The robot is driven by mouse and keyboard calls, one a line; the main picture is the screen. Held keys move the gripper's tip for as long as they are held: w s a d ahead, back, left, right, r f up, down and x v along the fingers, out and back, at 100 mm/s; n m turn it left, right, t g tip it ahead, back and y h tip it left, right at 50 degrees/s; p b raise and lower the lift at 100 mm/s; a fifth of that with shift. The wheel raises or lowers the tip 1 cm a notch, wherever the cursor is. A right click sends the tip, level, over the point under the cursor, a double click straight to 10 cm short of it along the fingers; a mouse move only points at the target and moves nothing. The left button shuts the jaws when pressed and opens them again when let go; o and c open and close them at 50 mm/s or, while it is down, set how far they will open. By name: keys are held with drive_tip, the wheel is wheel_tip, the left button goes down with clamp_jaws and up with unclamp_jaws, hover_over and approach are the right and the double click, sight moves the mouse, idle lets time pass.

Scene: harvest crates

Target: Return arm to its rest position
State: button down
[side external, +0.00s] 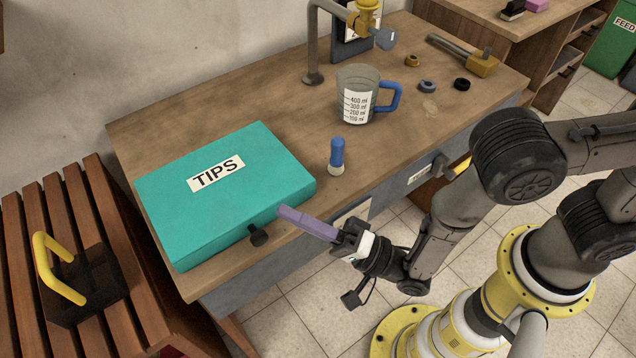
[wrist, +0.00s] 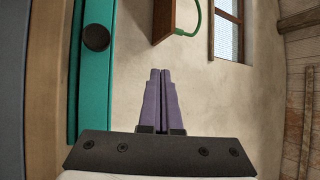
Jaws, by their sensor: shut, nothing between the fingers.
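My gripper (side external: 283,211) has long purple fingers that are pressed together and empty. In the side external view it is raised in front of the table's front edge, close to the knob of the teal box, and points left. I cannot tell the exact gap to the box. In the wrist view my gripper (wrist: 160,73) points toward the plain wall, its fingers together with nothing between them. The rest of my arm stretches back to the right, to its yellow base.
The teal TIPS box (side external: 285,165) with a black knob (side external: 257,235) sits on the wooden table (side external: 230,130). A blue-topped bottle (side external: 337,157) and a measuring jug (side external: 352,95) stand farther right. A slatted bench (side external: 95,195) is at left. Tiled floor lies open in front.

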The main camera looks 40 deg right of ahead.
drive_tip(key=w+d+r+m+t+h, duration=0.3)
drive_tip(key=w+d+r, duration=0.25)
drive_tip(key=r, duration=0.45)
drive_tip(key=w+d+r+m+t+h, duration=0.35)
drive_tip(key=w+d+r, duration=0.2)
drive_tip(key=r, duration=0.45)
drive_tip(key=w+d+r+n+g+h, duration=0.2)
drive_tip(key=d+r+n+g+h, duration=0.15)
drive_tip(key=d+r, duration=1)
drive_tip(key=s+d+f+n+g+h, duration=0.1)
drive_tip(key=s+d+f+n+g, duration=0.15)
drive_tip(key=s, duration=0.25)
drive_tip(key=s+d+f+n+g+h, duration=0.1)
drive_tip(key=s+d+n+g, duration=0.15)
drive_tip(key=s, duration=0.35)
drive_tip(key=s+d+f+n+g, duration=0.2)
drive_tip(key=s+f+n+g, duration=0.4)
drive_tip(key=s+f+g, duration=0.4)
drive_tip(key=s+f, duration=0.6)
drive_tip(key=shift+s+n+g+h, duration=0.2)
drive_tip(key=shift+n+g+h, duration=0.1)
drive_tip(key=shift+h, duration=0.1)
